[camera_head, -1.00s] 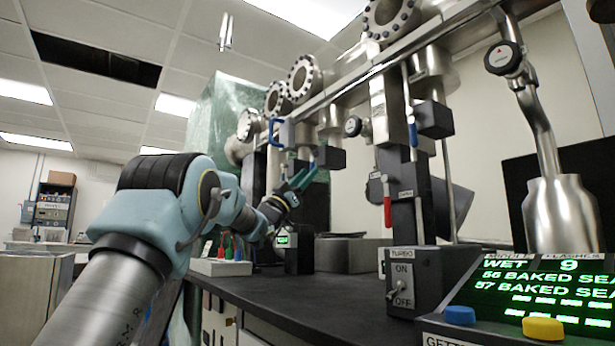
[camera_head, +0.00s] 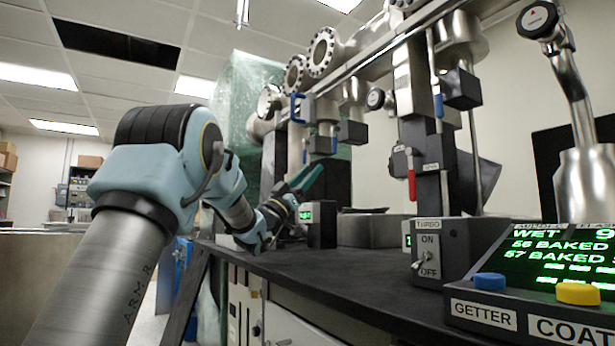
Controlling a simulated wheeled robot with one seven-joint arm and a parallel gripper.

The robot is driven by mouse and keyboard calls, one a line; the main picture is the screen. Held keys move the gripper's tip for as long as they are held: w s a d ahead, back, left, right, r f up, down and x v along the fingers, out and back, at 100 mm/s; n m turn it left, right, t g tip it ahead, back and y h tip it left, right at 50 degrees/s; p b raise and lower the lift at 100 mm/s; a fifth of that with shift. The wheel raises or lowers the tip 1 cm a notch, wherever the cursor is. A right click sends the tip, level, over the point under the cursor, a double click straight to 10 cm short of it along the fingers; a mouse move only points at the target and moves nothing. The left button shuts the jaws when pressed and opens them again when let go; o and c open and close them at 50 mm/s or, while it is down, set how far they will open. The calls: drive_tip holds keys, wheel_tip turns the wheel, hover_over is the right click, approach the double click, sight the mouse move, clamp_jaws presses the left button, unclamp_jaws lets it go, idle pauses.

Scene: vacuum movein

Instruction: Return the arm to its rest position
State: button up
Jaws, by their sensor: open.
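My gripper (camera_head: 309,181) is at the end of my arm, in the middle of the head view. Its teal fingers point up and to the right, apart and with nothing seen between them. It is above the far part of the dark bench (camera_head: 330,272), in front of the steel vacuum line. My arm comes up from the lower left, bends at a high elbow and reaches down and forward to the gripper. A small box with a green display (camera_head: 318,224) stands just below and right of the gripper.
A steel manifold (camera_head: 375,60) with flanges and valves runs above the bench. A blue handle (camera_head: 297,107) and a red handle (camera_head: 411,184) hang from it. A TURBO switch box (camera_head: 428,262) and a control panel with buttons (camera_head: 520,310) stand at right. The left floor looks open.

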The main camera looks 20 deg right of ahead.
drive_tip(key=shift+s+a+f, duration=0.1)
drive_tip(key=shift+a+f, duration=0.15)
drive_tip(key=shift+r, duration=0.1)
idle(0.3)
